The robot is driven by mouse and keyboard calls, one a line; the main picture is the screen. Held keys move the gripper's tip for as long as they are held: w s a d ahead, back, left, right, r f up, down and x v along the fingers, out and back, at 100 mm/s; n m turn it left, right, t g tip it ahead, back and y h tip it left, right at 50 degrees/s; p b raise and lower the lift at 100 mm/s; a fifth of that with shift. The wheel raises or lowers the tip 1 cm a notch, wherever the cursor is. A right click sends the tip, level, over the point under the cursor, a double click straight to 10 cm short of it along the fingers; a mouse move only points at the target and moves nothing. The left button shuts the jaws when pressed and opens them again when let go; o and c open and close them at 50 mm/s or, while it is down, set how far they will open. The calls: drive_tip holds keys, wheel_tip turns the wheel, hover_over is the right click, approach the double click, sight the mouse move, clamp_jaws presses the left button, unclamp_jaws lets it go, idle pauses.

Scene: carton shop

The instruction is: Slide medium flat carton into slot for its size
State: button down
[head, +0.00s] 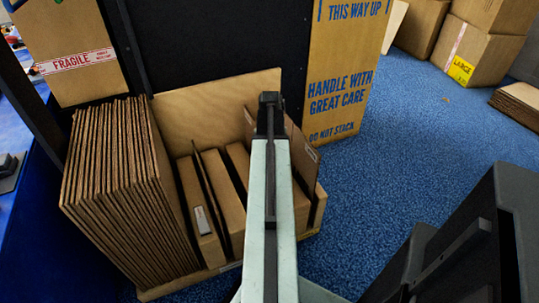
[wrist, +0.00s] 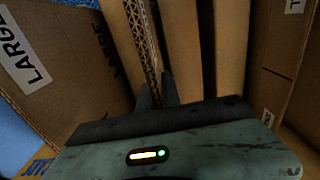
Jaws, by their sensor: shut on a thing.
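My gripper (head: 270,103) is over the wooden slotted rack (head: 215,88); my arm hides much of the middle slots in the head view. In the wrist view, my gripper (wrist: 158,92) is shut on a flat brown carton (wrist: 144,45), whose corrugated edge runs up from between the fingers. It stands upright between tan panels. In the head view, an upright flat carton (head: 303,150) with a small label shows right of the arm by my gripper. Its size print is not readable. How deep the held carton sits in a slot is hidden.
A thick row of upright flat cartons (head: 115,160) fills the rack's left side. The wrist view shows a carton labelled LARGE (wrist: 50,70) at left. A tall printed carton (head: 340,75) stands behind. Blue floor (head: 400,150) is open at right; boxes (head: 475,55) stand beyond.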

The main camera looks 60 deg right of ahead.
drive_tip(key=shift+f+b, duration=1.45)
drive_tip(key=shift+f, duration=0.3)
drive_tip(key=c, duration=1.5)
unclamp_jaws()
wheel_tip(320, 180, up, 8)
drive_tip(key=p, duration=0.8)
drive_tip(key=shift+f, duration=0.1)
